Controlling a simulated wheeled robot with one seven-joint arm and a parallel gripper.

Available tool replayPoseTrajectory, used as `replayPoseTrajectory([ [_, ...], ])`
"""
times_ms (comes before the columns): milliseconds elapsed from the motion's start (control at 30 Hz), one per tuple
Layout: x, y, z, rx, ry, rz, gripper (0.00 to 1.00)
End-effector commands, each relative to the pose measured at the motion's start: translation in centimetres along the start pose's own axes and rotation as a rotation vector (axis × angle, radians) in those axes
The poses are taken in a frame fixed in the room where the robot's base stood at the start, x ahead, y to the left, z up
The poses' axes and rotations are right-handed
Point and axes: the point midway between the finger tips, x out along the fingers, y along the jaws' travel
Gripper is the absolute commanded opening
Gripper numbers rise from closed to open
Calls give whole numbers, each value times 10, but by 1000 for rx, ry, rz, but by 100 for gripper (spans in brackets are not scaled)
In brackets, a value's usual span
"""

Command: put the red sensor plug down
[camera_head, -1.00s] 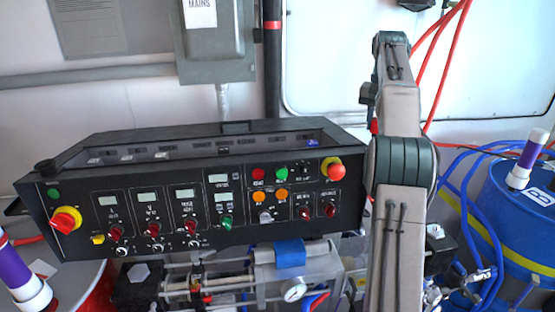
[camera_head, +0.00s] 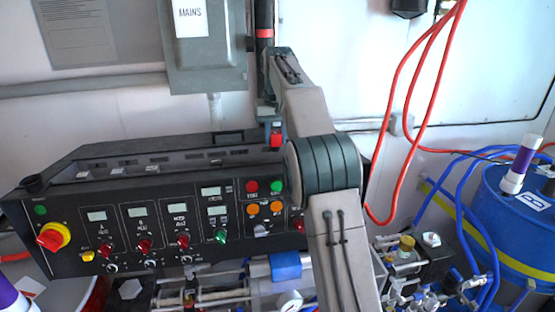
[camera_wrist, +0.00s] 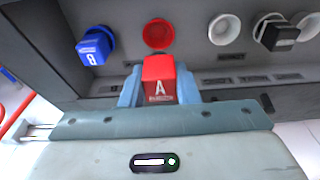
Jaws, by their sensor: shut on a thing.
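The red sensor plug (camera_wrist: 158,80) is a red block with a white letter A. My gripper (camera_wrist: 158,92) is shut on it, with one blue-grey finger on each side. In the wrist view an empty red round socket (camera_wrist: 158,33) lies just beyond the plug, and the two appear apart. In the head view my gripper (camera_head: 271,118) is above the back right part of the black control console (camera_head: 110,245), with the red plug (camera_head: 276,138) below it. The plug's lower end is hidden.
In the wrist view a blue plug (camera_wrist: 95,45) sits at the left of the socket row. An empty white socket (camera_wrist: 224,28) and a black plug (camera_wrist: 280,37) are to the right. Red cables (camera_head: 392,110) hang right of my arm. A blue drum (camera_head: 520,230) stands far right.

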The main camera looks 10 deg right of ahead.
Motion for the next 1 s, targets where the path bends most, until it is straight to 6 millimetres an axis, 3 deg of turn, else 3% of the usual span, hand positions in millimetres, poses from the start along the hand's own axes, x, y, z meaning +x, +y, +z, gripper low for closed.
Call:
replayPoseTrajectory([
  [600, 62, 2, 10, 4, -1, 0, 2],
  [867, 66, 3, 10, 5, 0, 0, 2],
  [900, 66, 3, 10, 5, 0, 0, 37],
  [967, 66, 3, 10, 5, 0, 0, 50],
  [1000, 66, 3, 10, 5, 0, 0, 50],
])
